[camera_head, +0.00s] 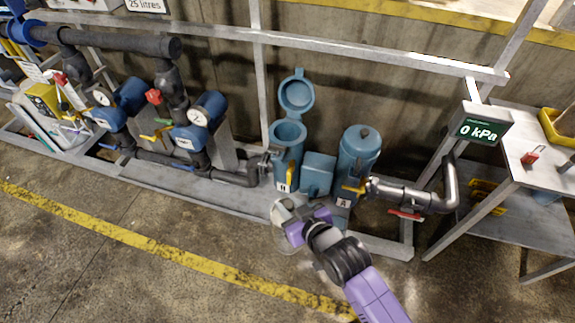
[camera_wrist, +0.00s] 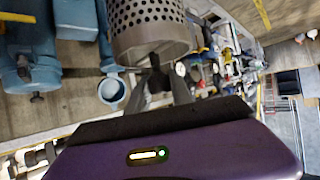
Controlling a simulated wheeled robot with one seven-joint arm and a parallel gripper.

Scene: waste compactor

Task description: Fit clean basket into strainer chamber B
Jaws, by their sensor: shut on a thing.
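My gripper (camera_head: 294,222) is shut on the basket (camera_head: 281,209), a grey metal cylinder with round holes. In the wrist view the basket (camera_wrist: 150,22) is clasped at its near end by my gripper (camera_wrist: 158,78). Strainer chamber B (camera_head: 288,150) is a blue upright pot with an open top. Its round lid (camera_head: 296,92) is swung up behind it. The basket is in front of and below chamber B's opening, apart from it. In the wrist view the basket hides most of chamber B, and the round blue lid (camera_wrist: 111,91) shows beside it.
Strainer chamber A (camera_head: 357,157), with its lid shut, stands right of a blue middle block (camera_head: 317,174). Yellow handles and pipes flank the chambers. A gauge display reading 0 kPa (camera_head: 480,129) and a side table (camera_head: 530,150) are at right. Floor in front is clear.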

